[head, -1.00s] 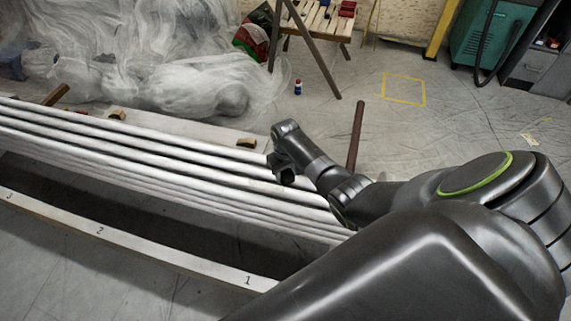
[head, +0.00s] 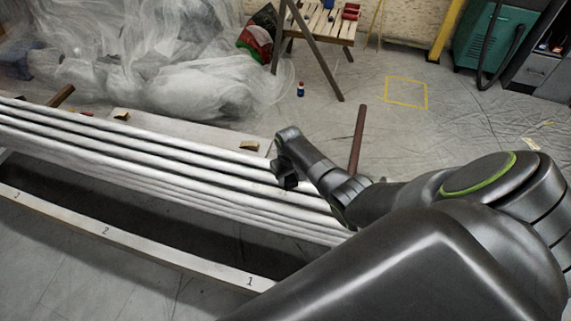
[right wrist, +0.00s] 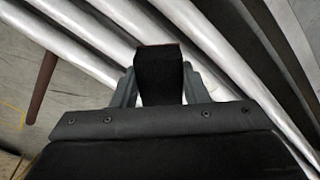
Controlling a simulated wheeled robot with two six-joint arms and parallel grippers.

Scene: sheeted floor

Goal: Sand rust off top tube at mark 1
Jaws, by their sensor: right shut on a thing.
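Several long pale metal tubes (head: 150,150) lie side by side, running from the left to below my right arm. A pale board (head: 178,254) in front of them carries the marks 1, 2 and 3; mark 1 (head: 250,282) is at its right end. My right gripper (head: 286,181) is over the right part of the tubes. In the right wrist view its fingers are shut on a dark block (right wrist: 162,75) with a thin brown edge. The tubes also show there (right wrist: 215,45); I cannot tell whether the block touches them. I see no clear rust. My left gripper is out of view.
A brown upright post (head: 357,138) stands just beyond my right forearm. Small wooden blocks (head: 249,146) lie behind the tubes. Crumpled clear sheeting (head: 190,70) fills the back left. A small bottle (head: 300,89) stands on the floor.

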